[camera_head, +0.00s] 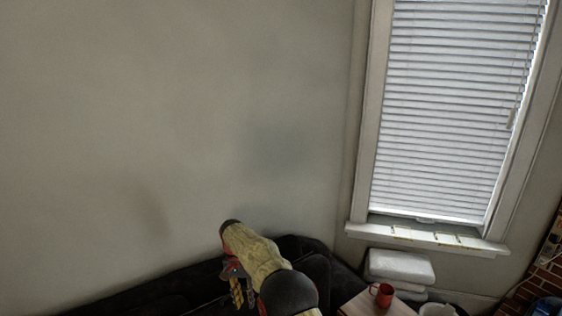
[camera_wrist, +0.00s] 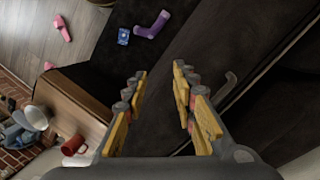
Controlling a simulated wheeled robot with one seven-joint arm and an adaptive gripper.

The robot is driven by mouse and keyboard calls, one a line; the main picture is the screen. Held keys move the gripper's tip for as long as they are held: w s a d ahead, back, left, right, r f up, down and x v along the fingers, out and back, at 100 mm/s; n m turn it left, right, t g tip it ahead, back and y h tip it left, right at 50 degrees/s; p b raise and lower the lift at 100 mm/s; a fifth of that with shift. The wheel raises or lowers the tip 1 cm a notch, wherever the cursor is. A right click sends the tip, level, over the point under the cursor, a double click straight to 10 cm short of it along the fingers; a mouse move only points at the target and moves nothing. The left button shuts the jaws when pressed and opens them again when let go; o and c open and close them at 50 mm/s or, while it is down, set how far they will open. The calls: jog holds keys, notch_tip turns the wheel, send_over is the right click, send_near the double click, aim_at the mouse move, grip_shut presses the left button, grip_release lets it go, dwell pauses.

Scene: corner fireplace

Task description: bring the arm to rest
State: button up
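My arm (camera_head: 262,262) reaches out over a dark sofa in the head view, with my gripper (camera_head: 240,287) at its end, partly hidden by the arm's own links. In the wrist view my gripper (camera_wrist: 160,92) has its two yellow fingers apart, with nothing between them. It hangs above the dark sofa (camera_wrist: 195,62), apart from the things lying around. How far above I cannot tell.
A red mug (camera_head: 382,295) stands on a wooden side table (camera_head: 352,306); the mug also shows in the wrist view (camera_wrist: 73,145). A purple sock-like thing (camera_wrist: 153,25) and a blue card (camera_wrist: 123,36) lie below. A window (camera_head: 450,110) is at right.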

jog(key=s+d+r+n+t+y+b, duration=0.15)
jog(key=s+d+r+n, duration=0.35)
jog(key=s+d+r, duration=1.05)
jog(key=s+d+r+t+b, duration=0.1)
jog(key=s+d+r+t, duration=0.1)
jog(key=s+d, duration=0.3)
jog(key=s+d+r+t+b, duration=0.1)
jog(key=s+d, duration=0.5)
jog(key=s, duration=0.6)
jog(key=s+d+r+m+t+b, duration=0.1)
jog(key=s+d+r+t+b, duration=0.1)
jog(key=s+d+r, duration=0.3)
jog(key=s+t, duration=0.1)
jog(key=s, duration=0.3)
jog(key=shift+s+d, duration=0.2)
